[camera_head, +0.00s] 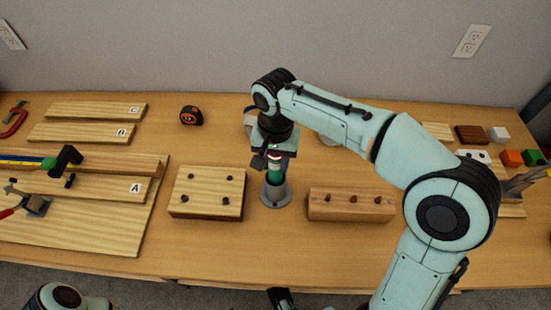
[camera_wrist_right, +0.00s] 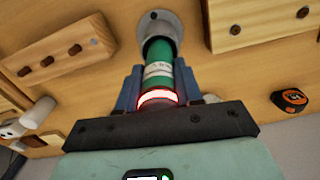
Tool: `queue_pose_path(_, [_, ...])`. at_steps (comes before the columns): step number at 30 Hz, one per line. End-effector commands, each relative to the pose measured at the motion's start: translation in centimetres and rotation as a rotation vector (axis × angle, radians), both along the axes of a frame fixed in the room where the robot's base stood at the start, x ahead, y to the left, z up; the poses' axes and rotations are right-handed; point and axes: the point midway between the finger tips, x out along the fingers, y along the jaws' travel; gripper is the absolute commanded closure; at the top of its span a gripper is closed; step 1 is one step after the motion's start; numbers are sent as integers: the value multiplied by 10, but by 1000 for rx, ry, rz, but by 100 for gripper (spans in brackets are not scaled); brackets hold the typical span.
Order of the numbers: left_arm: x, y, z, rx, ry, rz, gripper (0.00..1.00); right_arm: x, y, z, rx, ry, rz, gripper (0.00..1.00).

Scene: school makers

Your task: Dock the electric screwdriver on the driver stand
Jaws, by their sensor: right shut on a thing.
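The electric screwdriver (camera_head: 274,172) is green with a pale label and stands upright. In the right wrist view, the screwdriver (camera_wrist_right: 158,72) shows a glowing red ring near my fingers. My right gripper (camera_head: 275,156) is shut on its upper part, and the blue fingers (camera_wrist_right: 160,90) sit on either side of it. The driver stand (camera_head: 276,195) is a grey cup on a round base, also seen in the right wrist view (camera_wrist_right: 155,22). The screwdriver's lower end is at or inside the cup; its seating depth is hidden. A dark part at the head view's bottom edge may be my left gripper (camera_head: 281,298).
A pale block with dark pegs (camera_head: 207,194) stands left of the stand, and a browner pegged block (camera_head: 350,204) stands right. An orange-black tape measure (camera_head: 191,116) lies behind. Boards and clamps fill the left side. Small coloured blocks (camera_head: 511,158) are at right.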

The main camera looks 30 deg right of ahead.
Motion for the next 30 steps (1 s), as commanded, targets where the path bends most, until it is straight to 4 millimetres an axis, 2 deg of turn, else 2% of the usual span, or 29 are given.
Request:
queue_pose_path(18, [-1,0,-8,0,2,0,57,0,0,-12,0,0,0,100])
queue_pose_path(19, [-1,0,-8,0,2,0,57,0,0,-12,0,0,0,58])
queue_pose_path(20, [-1,0,-8,0,2,0,57,0,0,-12,-1,-1,0,54])
queue_pose_path(30, [-2,0,-7,0,4,0,57,0,0,-11,-1,1,0,54])
